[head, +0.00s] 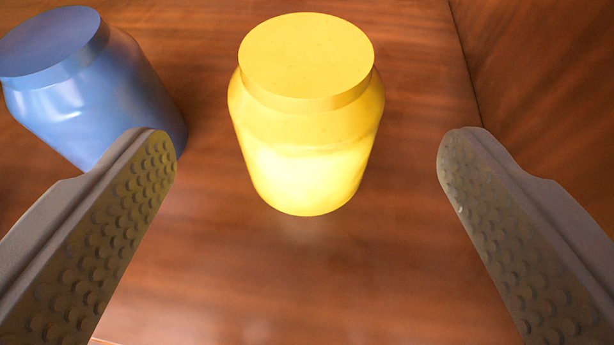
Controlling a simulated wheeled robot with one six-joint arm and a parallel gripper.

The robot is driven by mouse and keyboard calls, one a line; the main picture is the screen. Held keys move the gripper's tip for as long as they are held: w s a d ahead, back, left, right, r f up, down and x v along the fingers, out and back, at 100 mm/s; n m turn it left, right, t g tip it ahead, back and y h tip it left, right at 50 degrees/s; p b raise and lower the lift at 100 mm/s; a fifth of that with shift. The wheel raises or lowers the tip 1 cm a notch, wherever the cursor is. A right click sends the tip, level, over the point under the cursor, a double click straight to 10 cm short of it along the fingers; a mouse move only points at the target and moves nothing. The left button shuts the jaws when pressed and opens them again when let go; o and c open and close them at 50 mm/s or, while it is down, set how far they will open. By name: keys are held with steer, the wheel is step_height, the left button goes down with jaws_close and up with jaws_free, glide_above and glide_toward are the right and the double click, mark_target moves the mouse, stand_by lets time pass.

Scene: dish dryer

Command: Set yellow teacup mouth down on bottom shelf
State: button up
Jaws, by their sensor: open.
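The yellow teacup (308,130) stands on a brown wooden shelf surface (300,270), with a flat round yellow face on top and no opening showing. It looks mouth down. My gripper (307,160) is open, with one grey studded finger at the left and one at the right. The cup lies between and slightly beyond the fingertips, and neither finger touches it. No handle shows on the cup.
A blue cup (95,95) of similar shape, flat face up, stands at the upper left, close behind my left fingertip. A wooden side wall (545,75) rises at the right. The wood in front of the yellow cup is clear.

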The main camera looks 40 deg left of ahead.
steer(key=v, duration=1.3)
steer(key=shift+s, duration=0.15)
steer(key=s+a+r+m+h, duration=0.1)
steer(key=s+a+m+h, duration=0.5)
steer(key=s, duration=0.4)
steer(key=s+a+r+m+t+h, duration=0.1)
steer(key=s+a+r+t, duration=0.2)
steer(key=s, duration=0.4)
steer(key=s+a+r+m+t+h, duration=0.1)
steer(key=s+a+r+t+h, duration=0.1)
steer(key=s+r, duration=0.6)
steer(key=a+t, duration=0.1)
steer(key=t, duration=0.1)
steer(key=shift+r+m+t, duration=0.3)
steer(key=shift+m+t, duration=0.1)
